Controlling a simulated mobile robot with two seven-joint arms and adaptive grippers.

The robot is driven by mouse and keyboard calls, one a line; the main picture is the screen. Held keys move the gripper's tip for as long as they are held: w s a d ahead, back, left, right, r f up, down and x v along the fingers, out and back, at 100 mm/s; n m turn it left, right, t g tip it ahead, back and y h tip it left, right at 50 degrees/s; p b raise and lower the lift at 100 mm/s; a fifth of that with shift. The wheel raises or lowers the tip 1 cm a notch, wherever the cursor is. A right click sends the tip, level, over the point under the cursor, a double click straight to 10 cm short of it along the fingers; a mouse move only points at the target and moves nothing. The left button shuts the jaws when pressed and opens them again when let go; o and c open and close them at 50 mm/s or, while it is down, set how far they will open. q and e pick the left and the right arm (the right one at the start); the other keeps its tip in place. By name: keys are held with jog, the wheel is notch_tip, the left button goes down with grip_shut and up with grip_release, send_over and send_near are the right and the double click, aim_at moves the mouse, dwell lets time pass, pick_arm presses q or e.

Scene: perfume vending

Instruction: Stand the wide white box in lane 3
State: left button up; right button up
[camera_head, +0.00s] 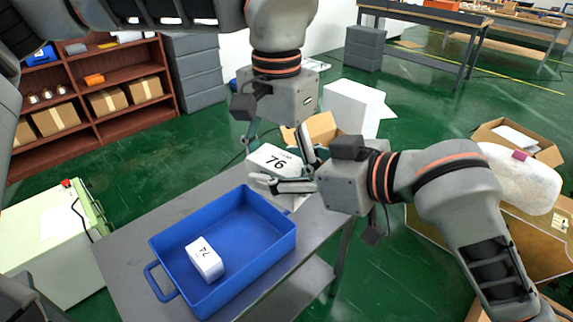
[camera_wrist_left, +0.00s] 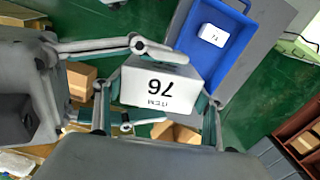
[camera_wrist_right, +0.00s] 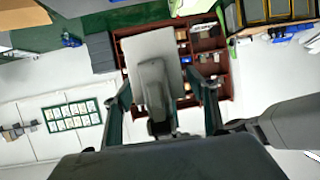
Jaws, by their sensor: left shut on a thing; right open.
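A wide white box (camera_head: 268,161) marked 76 is held above the far end of the grey table. My left gripper (camera_head: 277,150) reaches down from above and is shut on it. The left wrist view shows the box (camera_wrist_left: 160,88) between the left fingers, its marked face towards the camera. My right gripper (camera_head: 280,183) comes in from the right and is open close around the box. In the left wrist view its fingers lie on either side of the box; contact is unclear. A pale flat face, seemingly the box (camera_wrist_right: 150,48), lies between the right fingers. I cannot identify lane 3.
A blue bin (camera_head: 274,246) on the grey table (camera_head: 115,238) holds a smaller white box (camera_head: 203,262) marked 74. Open cardboard boxes stand beyond the table and at the right. A red-brown shelf (camera_head: 120,65) with cartons and grey drawers stand at the back left.

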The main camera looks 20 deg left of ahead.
jog(key=c, duration=1.2)
pick_arm(q)
jog(key=o, duration=1.2)
pick_arm(e)
jog(key=shift+c, duration=0.2)
pick_arm(q)
jog(key=shift+r, duration=0.1)
